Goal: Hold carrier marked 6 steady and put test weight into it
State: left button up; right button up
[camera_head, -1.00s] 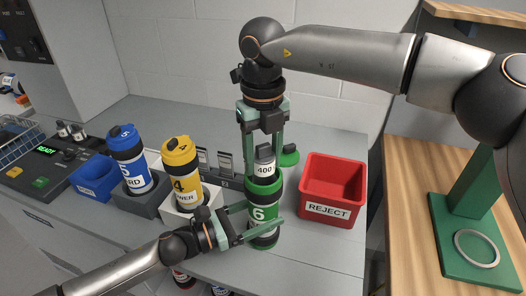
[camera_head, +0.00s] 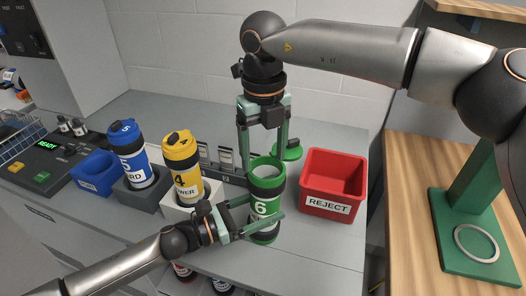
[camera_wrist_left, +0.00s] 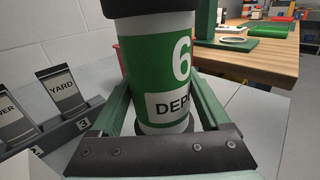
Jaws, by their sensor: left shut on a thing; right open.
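The carrier marked 6 (camera_head: 264,207), green and white with dark bands, stands upright on the grey bench with its top open. My left gripper (camera_head: 262,212) is shut around its body from the left. In the left wrist view the carrier (camera_wrist_left: 160,75) sits between the two green fingers. My right gripper (camera_head: 264,148) is open, pointing down, with its fingers over the carrier's mouth and nothing visible between them. The test weight is not visible now; the inside of the carrier cannot be made out clearly.
A red REJECT bin (camera_head: 333,184) stands close on the carrier's right. A green lid-like piece (camera_head: 288,151) lies behind it. Yellow carrier 4 (camera_head: 182,165) and blue carrier 5 (camera_head: 131,157) stand in holders to the left, near a blue bin (camera_head: 96,174).

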pick_arm(q)
jog(key=shift+a+f, duration=0.1)
jog(key=shift+f, duration=0.1)
pick_arm(e)
notch_tip(320, 180, up, 12)
jog(key=shift+s, duration=0.1)
pick_arm(q)
jog(key=o, duration=1.5)
jog(key=shift+w, duration=0.1)
jog(key=shift+r, duration=0.1)
